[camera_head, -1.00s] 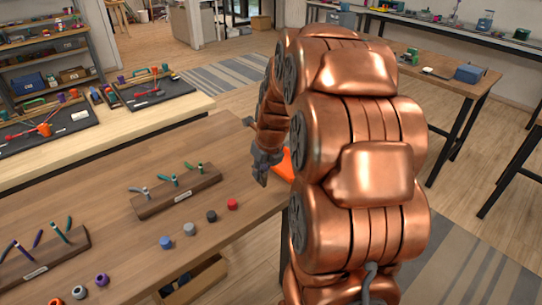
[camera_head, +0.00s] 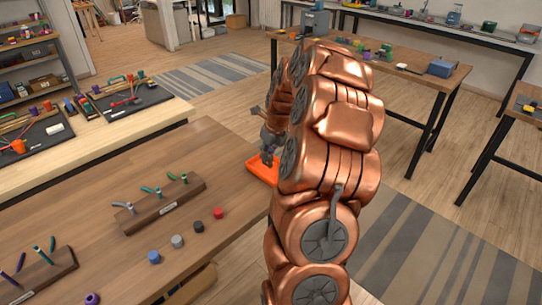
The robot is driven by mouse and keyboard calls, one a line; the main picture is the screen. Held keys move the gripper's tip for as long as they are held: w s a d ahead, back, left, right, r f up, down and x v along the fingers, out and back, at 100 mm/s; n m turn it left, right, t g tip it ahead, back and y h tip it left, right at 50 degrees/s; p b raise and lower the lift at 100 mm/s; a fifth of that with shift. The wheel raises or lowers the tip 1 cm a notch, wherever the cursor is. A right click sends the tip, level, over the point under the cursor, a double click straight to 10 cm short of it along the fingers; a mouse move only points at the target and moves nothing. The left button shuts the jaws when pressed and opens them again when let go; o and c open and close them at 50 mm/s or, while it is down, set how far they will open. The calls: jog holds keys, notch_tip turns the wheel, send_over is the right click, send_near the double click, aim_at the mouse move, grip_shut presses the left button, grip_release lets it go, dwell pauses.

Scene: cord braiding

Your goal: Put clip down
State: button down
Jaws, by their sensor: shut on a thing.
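My gripper (camera_head: 268,158) is at the right end of the wooden table (camera_head: 225,160), low over an orange tray (camera_head: 260,174). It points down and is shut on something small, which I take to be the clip. The clip itself is too small and too hidden by the fingers to make out. My arm covers the right part of the tray, so I cannot tell whether the clip touches it.
Wooden holders with colored cords (camera_head: 162,205) (camera_head: 38,274) stand left on the table. Loose blue, grey, black and red pieces (camera_head: 178,241) lie in front. A pale bench with dark mats (camera_head: 128,101) stands behind. Table between the holder and tray is clear.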

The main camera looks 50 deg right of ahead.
jog(key=shift+w+d, duration=0.2)
jog(key=shift+d, duration=0.85)
notch_tip(320, 180, down, 3)
jog(key=shift+a+f+p, duration=0.1)
jog(key=shift+f+p, duration=0.1)
jog(key=shift+p, duration=0.6)
jog(key=shift+f, duration=0.15)
jog(key=shift+f, duration=0.1)
jog(key=c, duration=1.1)
grip_release()
